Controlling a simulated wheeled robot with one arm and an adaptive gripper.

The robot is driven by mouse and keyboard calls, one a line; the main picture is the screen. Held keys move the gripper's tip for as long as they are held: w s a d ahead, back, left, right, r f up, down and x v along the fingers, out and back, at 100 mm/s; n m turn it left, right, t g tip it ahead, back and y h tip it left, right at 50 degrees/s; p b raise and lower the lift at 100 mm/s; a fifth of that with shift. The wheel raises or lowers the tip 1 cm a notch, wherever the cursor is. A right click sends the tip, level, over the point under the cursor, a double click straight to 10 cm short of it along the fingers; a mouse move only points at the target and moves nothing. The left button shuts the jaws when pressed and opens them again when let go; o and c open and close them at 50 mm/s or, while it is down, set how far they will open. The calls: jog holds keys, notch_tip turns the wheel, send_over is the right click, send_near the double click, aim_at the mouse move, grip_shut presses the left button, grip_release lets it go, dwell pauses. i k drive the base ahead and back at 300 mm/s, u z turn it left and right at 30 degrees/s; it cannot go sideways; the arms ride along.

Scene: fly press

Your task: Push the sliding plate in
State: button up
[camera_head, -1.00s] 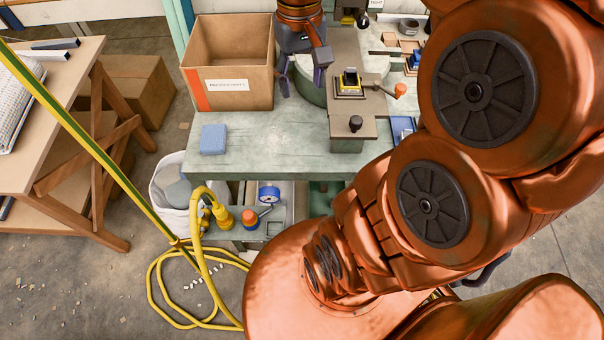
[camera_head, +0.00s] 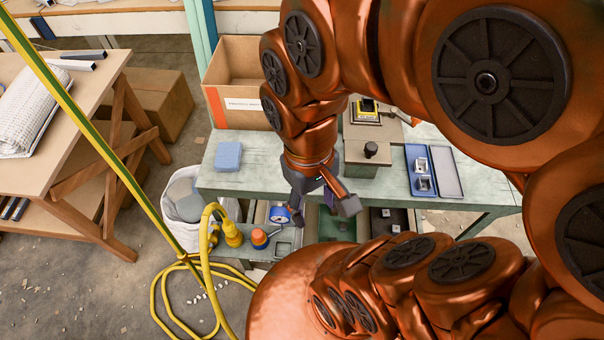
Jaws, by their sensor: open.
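The sliding plate (camera_head: 362,160) is a grey-brown slab with a black knob (camera_head: 371,149) standing on its front part. It lies on the green bench top and reaches to the bench's front edge. A yellow and black fixture (camera_head: 368,107) sits behind the knob. My arm hides most of the press and the plate's far left side. My gripper (camera_head: 323,214) points down in front of the bench edge, to the left of and nearer than the knob. Its two fingers are spread and hold nothing. It looks apart from the plate.
A blue tray with metal parts (camera_head: 409,178) lies right of the plate. A blue block (camera_head: 228,156) and a cardboard box (camera_head: 222,107) are on the left of the bench top (camera_head: 262,153). A lower shelf holds a gauge and orange-capped items. A yellow hose (camera_head: 156,290) lies on the floor.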

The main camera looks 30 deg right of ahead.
aim_at(369, 145)
jog(key=u, duration=0.95)
jog(key=k, duration=1.35)
jog(key=u, duration=1.2)
